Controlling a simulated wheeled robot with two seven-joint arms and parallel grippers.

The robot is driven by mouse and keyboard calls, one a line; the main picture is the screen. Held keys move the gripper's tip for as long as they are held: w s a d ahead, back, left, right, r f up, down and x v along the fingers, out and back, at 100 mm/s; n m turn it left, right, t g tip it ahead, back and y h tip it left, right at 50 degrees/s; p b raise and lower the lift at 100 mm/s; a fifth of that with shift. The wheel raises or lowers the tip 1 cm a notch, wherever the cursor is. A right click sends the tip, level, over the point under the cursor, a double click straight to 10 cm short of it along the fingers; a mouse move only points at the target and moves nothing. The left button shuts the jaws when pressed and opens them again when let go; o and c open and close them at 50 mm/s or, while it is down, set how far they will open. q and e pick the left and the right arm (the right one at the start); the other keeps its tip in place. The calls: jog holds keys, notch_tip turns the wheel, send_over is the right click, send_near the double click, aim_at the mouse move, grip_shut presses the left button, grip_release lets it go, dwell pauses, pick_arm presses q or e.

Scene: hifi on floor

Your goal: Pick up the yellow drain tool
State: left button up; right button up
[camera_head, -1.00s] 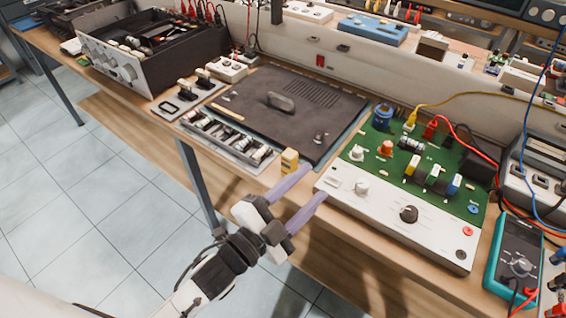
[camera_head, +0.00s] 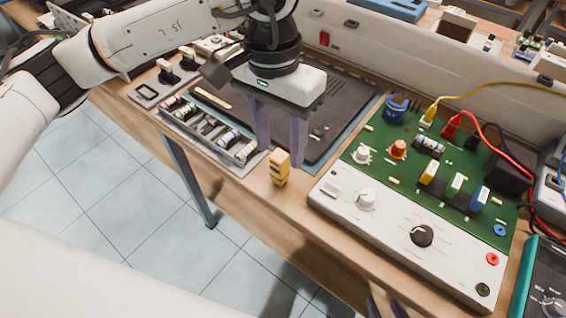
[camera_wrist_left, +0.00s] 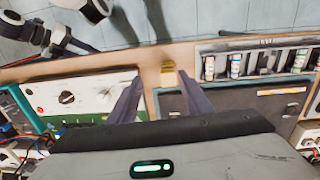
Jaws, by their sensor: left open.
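The yellow drain tool (camera_head: 279,167) is a small yellow block-like piece standing upright at the bench's front edge. It also shows in the left wrist view (camera_wrist_left: 168,68), beyond and between my left fingertips. My left gripper (camera_head: 279,150) points down over the bench, its two purple fingers apart and empty. In the head view the tool is in front of the fingers, just below the gap; I see no contact. My left fingers also show in the left wrist view (camera_wrist_left: 157,84). My right gripper (camera_head: 385,307) shows only two separated purple fingertips at the bottom edge, away from the tool.
A green circuit board with a white control panel (camera_head: 400,230) stands right of the tool. A component tray (camera_head: 210,130) and a dark flat panel (camera_head: 335,105) lie left and behind. A teal meter (camera_head: 540,285) is at far right. Bare wood surrounds the tool.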

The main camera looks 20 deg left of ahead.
aim_at(275, 156)
pick_arm(q)
jog(key=shift+y, duration=0.3)
jog(key=f, duration=0.2)
jog(key=w+a+f, duration=0.1)
jog(key=shift+w+a+f, duration=0.1)
jog(key=shift+f, duration=0.25)
jog(key=shift+w+d+f+p, duration=0.15)
jog(key=shift+f+p, duration=0.3)
jog(key=shift+f, duration=1.1)
jog(key=shift+w+d+f+p, duration=0.15)
jog(key=shift+f+p, duration=0.3)
jog(key=shift+f, duration=1.05)
jog(key=shift+s, duration=0.1)
jog(key=c, duration=1.1)
